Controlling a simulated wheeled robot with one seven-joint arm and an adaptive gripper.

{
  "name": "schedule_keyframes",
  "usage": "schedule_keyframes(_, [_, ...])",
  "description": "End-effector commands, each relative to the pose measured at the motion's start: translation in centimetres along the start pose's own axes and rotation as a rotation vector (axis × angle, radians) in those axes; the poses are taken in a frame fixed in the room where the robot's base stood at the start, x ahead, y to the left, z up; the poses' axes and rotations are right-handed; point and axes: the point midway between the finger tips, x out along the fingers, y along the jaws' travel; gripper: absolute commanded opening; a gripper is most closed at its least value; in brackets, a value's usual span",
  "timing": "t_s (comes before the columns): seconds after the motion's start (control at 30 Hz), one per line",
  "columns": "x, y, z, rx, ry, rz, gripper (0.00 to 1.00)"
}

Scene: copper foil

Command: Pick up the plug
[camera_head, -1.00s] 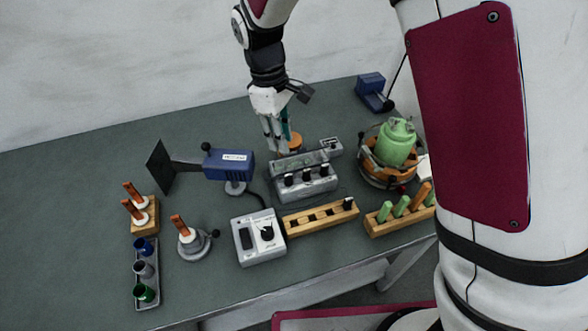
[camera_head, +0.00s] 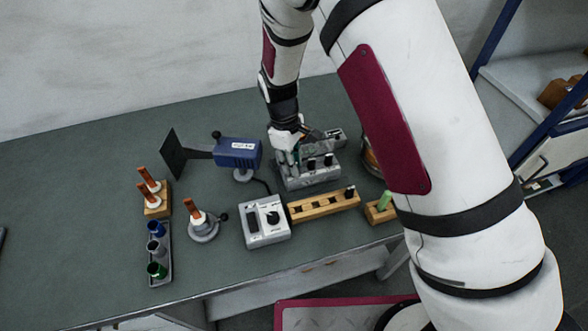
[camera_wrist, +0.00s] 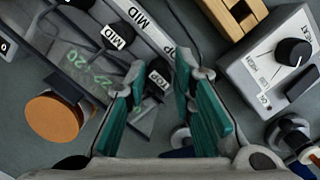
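The plugs are black-topped pegs standing in a grey metal block (camera_head: 322,178). In the head view two of them, the middle plug (camera_head: 312,163) and the right plug (camera_head: 329,160), show clear of my gripper. My gripper (camera_head: 288,160) is low over the block's left end and hides the left plug there. In the wrist view the teal fingers of my gripper (camera_wrist: 162,88) are apart. A plug marked TOP (camera_wrist: 159,74) shows between the fingertips; contact cannot be told.
A wooden rack (camera_head: 322,206) with a black peg at its right end lies in front of the block. A grey dial box (camera_head: 265,222) stands left of it. A blue device (camera_head: 238,153) stands further left. An orange disc (camera_wrist: 55,118) is near the fingers.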

Motion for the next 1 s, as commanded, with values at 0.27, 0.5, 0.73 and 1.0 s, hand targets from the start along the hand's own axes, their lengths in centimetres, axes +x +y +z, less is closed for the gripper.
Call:
schedule_keyframes(0.27, [0.7, 0.1, 0.0, 0.000, 0.001, 0.001, 0.23])
schedule_keyframes(0.5, [0.7, 0.1, 0.0, 0.000, 0.001, 0.001, 0.00])
schedule_keyframes(0.73, [0.6, 0.1, 0.0, 0.000, 0.001, 0.001, 0.00])
schedule_keyframes(1.0, [-2.4, 0.1, 0.3, -0.001, 0.004, 0.002, 0.00])
